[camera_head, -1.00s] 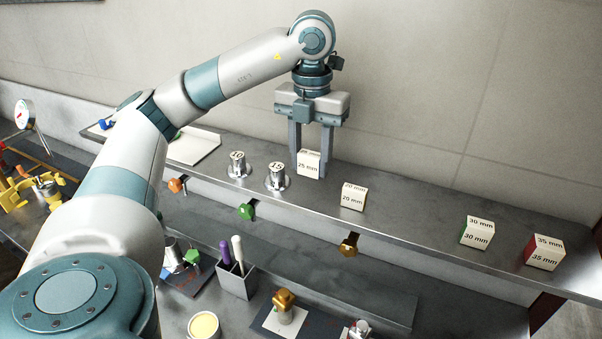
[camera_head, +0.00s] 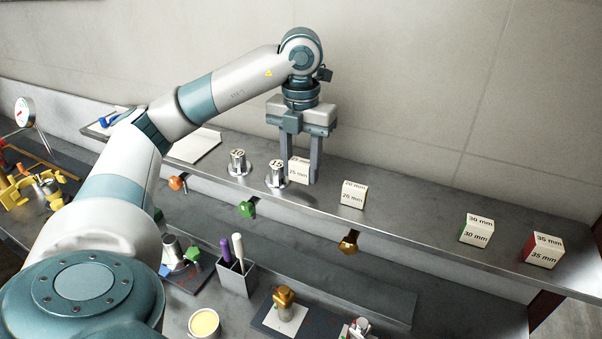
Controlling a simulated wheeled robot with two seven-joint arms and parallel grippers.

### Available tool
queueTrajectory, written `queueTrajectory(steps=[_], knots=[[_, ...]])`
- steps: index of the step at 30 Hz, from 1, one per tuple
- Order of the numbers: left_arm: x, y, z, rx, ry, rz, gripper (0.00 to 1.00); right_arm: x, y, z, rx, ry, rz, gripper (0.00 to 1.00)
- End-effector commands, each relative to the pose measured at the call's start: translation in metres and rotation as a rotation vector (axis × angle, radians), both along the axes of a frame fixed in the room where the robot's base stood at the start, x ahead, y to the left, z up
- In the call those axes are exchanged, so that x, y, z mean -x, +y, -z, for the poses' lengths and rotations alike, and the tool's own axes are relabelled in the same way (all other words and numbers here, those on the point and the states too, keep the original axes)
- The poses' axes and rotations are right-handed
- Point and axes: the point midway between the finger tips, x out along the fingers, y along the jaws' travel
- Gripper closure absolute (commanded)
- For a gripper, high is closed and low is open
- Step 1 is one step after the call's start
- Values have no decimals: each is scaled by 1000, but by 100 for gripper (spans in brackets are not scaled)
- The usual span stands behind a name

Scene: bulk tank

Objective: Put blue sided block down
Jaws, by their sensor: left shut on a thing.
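My left gripper (camera_head: 304,166) is shut on a white-faced block marked 25 mm (camera_head: 299,173), on the upper shelf (camera_head: 400,218). The block is upright, just right of the metal piece marked 15 (camera_head: 276,175). Its lower edge is at or very near the shelf top; I cannot tell whether it touches. No blue side shows on it from here. My right gripper is not in view.
A 20 mm block (camera_head: 353,195), a green-sided 30 mm block (camera_head: 476,230) and a red-sided 35 mm block (camera_head: 542,250) stand to the right. A metal piece marked 10 (camera_head: 238,164) stands at left. Shelf between 20 mm and 30 mm is clear.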

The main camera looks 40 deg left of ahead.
Motion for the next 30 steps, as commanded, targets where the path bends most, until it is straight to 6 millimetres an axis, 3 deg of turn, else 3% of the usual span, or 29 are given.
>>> queueTrajectory(steps=[7, 30], knots=[[0, -1, 18, 1, 2, 1, 83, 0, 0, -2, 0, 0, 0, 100], [2, -2, 37, 1, 11, 4, 83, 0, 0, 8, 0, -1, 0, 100]])
